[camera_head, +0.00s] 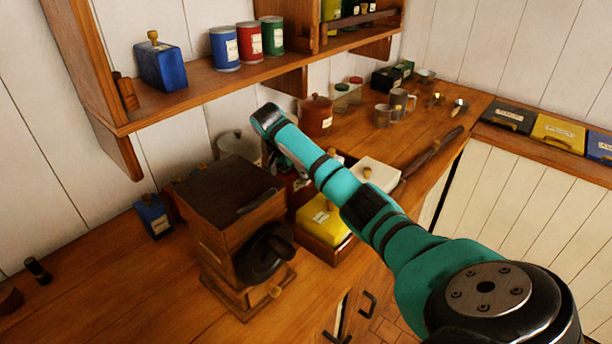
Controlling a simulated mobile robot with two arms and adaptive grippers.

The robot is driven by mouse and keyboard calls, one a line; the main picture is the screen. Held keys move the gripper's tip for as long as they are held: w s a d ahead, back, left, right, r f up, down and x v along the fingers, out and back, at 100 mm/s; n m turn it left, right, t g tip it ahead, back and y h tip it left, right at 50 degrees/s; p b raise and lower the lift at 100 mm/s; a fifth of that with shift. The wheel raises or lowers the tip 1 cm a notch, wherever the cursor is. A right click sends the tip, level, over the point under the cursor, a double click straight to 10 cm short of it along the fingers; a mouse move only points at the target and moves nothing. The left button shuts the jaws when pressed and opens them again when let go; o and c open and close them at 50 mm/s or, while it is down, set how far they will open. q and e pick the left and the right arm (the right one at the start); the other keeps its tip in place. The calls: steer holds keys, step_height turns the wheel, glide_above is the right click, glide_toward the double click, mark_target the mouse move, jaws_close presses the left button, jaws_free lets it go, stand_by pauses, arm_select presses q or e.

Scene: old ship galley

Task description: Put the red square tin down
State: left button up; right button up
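A dark red tin with a pale label (297,188) shows in part on the counter side of my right forearm, behind the wooden grinder box. Its shape is mostly hidden, so I cannot tell if it is held or resting. My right arm comes in from the lower right, and its wrist bends down near the shelf. My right gripper (299,170) is mostly hidden behind the forearm, close to the red tin; its fingers cannot be made out. My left gripper is not in view.
The wooden grinder (235,225) stands in front of the tin. A yellow square tin (322,218) and a white one (382,173) sit in a wooden tray to the right. A blue tin (153,217) stands left. The shelf (185,100) overhangs. The counter's front left is clear.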

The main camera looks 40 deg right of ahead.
step_height(320, 180, down, 3)
steer(key=shift+f+p, duration=0.2)
steer(key=shift+p, duration=0.1)
step_height(320, 180, down, 3)
steer(key=shift+f+p, duration=0.1)
steer(key=shift+p, duration=0.2)
steer(key=shift+f, duration=0.25)
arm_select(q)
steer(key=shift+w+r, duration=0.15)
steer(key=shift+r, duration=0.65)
arm_select(e)
steer(key=shift+f, duration=0.15)
steer(key=o, duration=1.2)
steer(key=shift+c, duration=0.2)
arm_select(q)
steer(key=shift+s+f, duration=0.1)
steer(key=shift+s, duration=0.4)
arm_select(e)
steer(key=shift+o, duration=1.3)
